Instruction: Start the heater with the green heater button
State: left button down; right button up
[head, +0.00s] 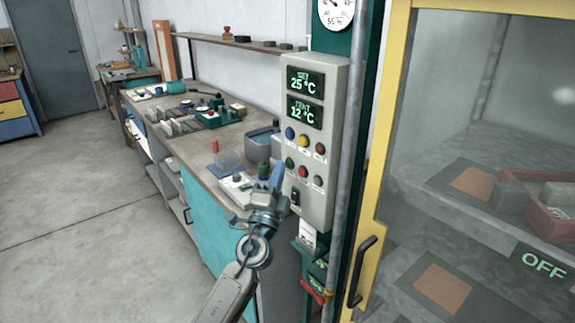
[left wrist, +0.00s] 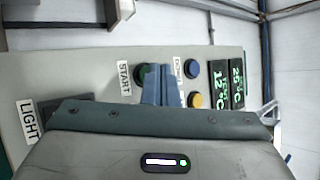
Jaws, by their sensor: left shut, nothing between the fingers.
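The green heater button (head: 289,162) sits at the left of the lower button row on the grey control panel (head: 313,215). In the left wrist view the green button (left wrist: 141,74) is beside a START label (left wrist: 125,79), and the fingers cover part of it. My left gripper (head: 277,174) is shut and empty, with its blue fingertips just left of the green button in the head view. In the left wrist view the fingertips (left wrist: 161,76) overlap the button's right edge. I cannot tell whether they touch it. My right gripper is not in view.
The panel's displays read SET 25 °C (head: 305,83) and 12 °C (head: 305,112). Blue (head: 289,133), yellow, red and grey buttons surround the green one. A yellow-framed glass cabinet (head: 385,160) with an OFF sign (head: 543,264) stands right. A cluttered workbench (head: 190,150) is left.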

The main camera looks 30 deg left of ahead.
pick_arm(q)
jog(key=shift+w+d, duration=0.15)
jog(key=shift+w, duration=0.25)
dwell(0.4)
jog(key=shift+s, duration=0.1)
jog(key=shift+s+a, duration=0.3)
jog(key=shift+s, duration=0.4)
jog(key=shift+s+a+b, duration=0.2)
jog(key=shift+s+a, duration=0.1)
jog(key=shift+s, duration=0.45)
jog(key=shift+s+a+b, duration=0.2)
jog(key=shift+s+a, duration=0.15)
jog(key=shift+s, duration=0.45)
jog(key=shift+s+a+b, duration=0.2)
jog(key=shift+s+a, duration=0.1)
jog(key=shift+s, duration=0.45)
